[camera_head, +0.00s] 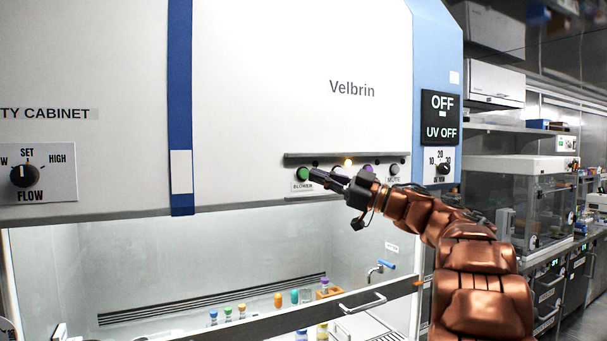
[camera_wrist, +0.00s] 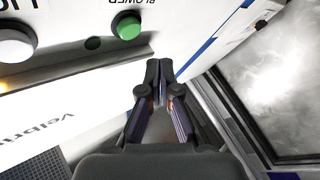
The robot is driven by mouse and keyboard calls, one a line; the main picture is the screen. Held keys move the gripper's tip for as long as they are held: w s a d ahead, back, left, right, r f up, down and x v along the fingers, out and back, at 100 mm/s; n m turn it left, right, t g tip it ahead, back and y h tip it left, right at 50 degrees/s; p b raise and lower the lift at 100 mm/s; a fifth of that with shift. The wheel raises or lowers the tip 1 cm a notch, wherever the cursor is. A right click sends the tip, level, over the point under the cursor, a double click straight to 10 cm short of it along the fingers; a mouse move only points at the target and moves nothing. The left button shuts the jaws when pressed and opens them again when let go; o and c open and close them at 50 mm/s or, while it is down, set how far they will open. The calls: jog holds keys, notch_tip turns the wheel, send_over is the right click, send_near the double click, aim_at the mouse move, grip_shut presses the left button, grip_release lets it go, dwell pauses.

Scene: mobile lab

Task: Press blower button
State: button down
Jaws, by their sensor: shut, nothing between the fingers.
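The green blower button (camera_head: 302,173) sits at the left end of a row of controls on the cabinet's front, with a BLOWER label below it. In the wrist view the picture is upside down and the green button (camera_wrist: 127,26) shows at the top, left of my fingertips. My gripper (camera_head: 313,174) is shut and empty, its tips just right of the button in the head view. In the wrist view my gripper (camera_wrist: 159,66) points past the button's side, with a visible gap between them. I cannot tell the exact depth between tips and panel.
A ledge (camera_head: 300,159) runs above the row. The flow knob (camera_head: 24,175) is far left. Capped bottles (camera_head: 278,301) stand inside the cabinet below.

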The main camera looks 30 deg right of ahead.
jog(key=shift+w+d+p, duration=0.15)
jog(key=shift+w+p, duration=0.3)
jog(key=shift+w, duration=0.75)
jog(key=shift+w, duration=0.15)
dwell(0.6)
jog(key=shift+w+p, duration=0.3)
jog(key=shift+p, duration=0.15)
jog(key=shift+w+d+p, duration=0.1)
jog(key=shift+w+p, duration=0.25)
jog(key=shift+w, duration=0.15)
dwell(0.8)
jog(key=shift+s, duration=0.95)
jog(key=s, duration=0.5)
jog(key=shift+a+b, duration=0.3)
jog(key=shift+b, duration=0.1)
